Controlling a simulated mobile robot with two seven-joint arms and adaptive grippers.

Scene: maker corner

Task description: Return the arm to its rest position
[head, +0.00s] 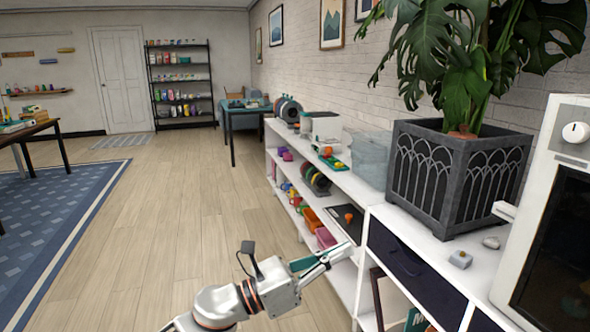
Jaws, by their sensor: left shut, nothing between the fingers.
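My left arm comes in from the bottom of the head view, with a pale grey and orange wrist. My left gripper (338,253) is at its end, pointing right toward the white shelf unit (345,285). Its fingers are together and hold nothing. In the picture the fingertips overlap the front of the shelf unit; I cannot tell whether they touch it. My right gripper is out of view.
A potted plant in a dark planter (455,178) and a white machine (545,220) stand on the shelf unit at right. Spools (316,180) and coloured bins (325,238) fill its shelves. The wooden floor (185,205) left of the unit is clear.

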